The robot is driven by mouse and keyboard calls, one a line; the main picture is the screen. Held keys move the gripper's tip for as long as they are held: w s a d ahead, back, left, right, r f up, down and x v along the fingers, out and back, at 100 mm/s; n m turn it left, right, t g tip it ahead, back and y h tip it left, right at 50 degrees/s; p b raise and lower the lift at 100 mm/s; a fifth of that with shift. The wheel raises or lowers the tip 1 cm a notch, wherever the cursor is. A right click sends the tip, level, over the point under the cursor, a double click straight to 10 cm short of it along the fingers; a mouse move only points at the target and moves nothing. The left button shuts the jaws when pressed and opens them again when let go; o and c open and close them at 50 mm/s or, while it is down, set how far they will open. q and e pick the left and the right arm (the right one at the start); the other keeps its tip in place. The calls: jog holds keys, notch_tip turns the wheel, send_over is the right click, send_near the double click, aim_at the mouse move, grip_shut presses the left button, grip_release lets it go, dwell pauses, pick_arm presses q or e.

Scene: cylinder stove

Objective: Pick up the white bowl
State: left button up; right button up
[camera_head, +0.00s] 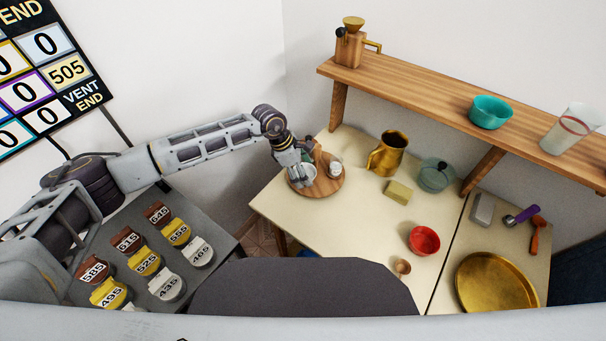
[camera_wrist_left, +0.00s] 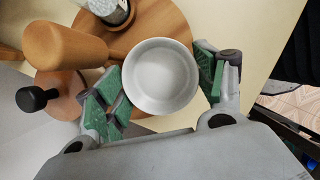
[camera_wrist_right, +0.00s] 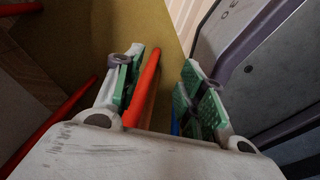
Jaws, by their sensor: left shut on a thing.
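The white bowl (camera_wrist_left: 161,76) sits between the two green-padded fingers of my left gripper (camera_wrist_left: 160,88), which is shut on it. In the head view the bowl (camera_head: 303,175) is partly covered by my left gripper (camera_head: 291,158) and is over the left part of the round wooden board (camera_head: 327,190). I cannot tell whether the bowl still touches the board. My right gripper (camera_wrist_right: 163,75) shows only in its own wrist view, with its fingers apart. A red-orange bar (camera_wrist_right: 144,85) shows between them, seemingly beyond the fingers.
A brass jug (camera_head: 389,155), teal glass pot (camera_head: 435,175) and red bowl (camera_head: 424,241) stand to the right. A wooden shelf (camera_head: 430,92) runs above.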

pick_arm(q)
jog(key=a, duration=0.4)
jog(key=shift+a+f, duration=0.25)
jog(key=a+b, duration=0.1)
jog(key=a, duration=1.2)
jog(key=shift+a, duration=0.25)
jog(key=shift+s, duration=0.1)
jog(key=shift+c, duration=1.4)
pick_arm(e)
jog(key=shift+w+a+f, duration=0.5)
jog(key=shift+a, duration=0.2)
jog(key=shift+d, duration=0.1)
